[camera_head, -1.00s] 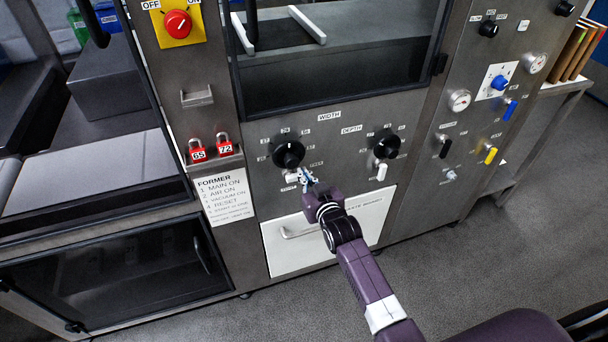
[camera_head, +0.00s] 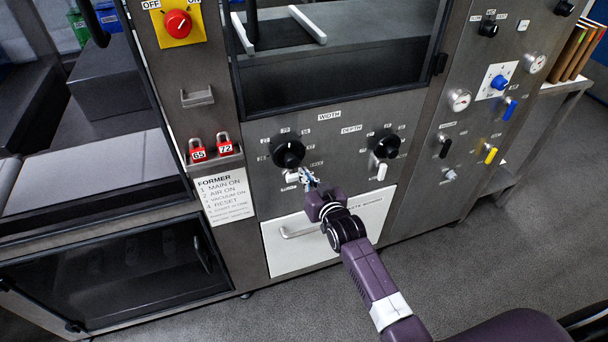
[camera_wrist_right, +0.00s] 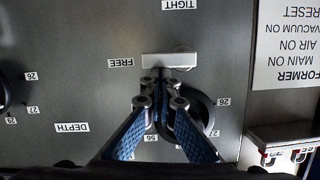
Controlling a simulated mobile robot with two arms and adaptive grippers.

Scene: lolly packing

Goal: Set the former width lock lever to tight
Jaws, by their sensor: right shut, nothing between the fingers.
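The former width lock lever (camera_wrist_right: 168,61) is a white bar below the black width knob (camera_head: 289,154). In the wrist view, which is upside down, the bar lies level, its long end toward the FREE label (camera_wrist_right: 121,63). The TIGHT label (camera_wrist_right: 180,4) lies at the top edge there. In the head view the lever (camera_head: 291,176) is partly hidden by my gripper. My right gripper (camera_head: 307,177) is shut and empty. Its fingertips (camera_wrist_right: 161,77) are close to the bar, on its knob side; I cannot tell if they touch. My left gripper is out of view.
The depth knob (camera_head: 385,145) and its white lever (camera_head: 382,172) are to the right. A white drawer front (camera_head: 300,250) with a handle is below. Two red padlocks (camera_head: 211,150) hang at the left. Open floor (camera_head: 470,270) lies at the lower right.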

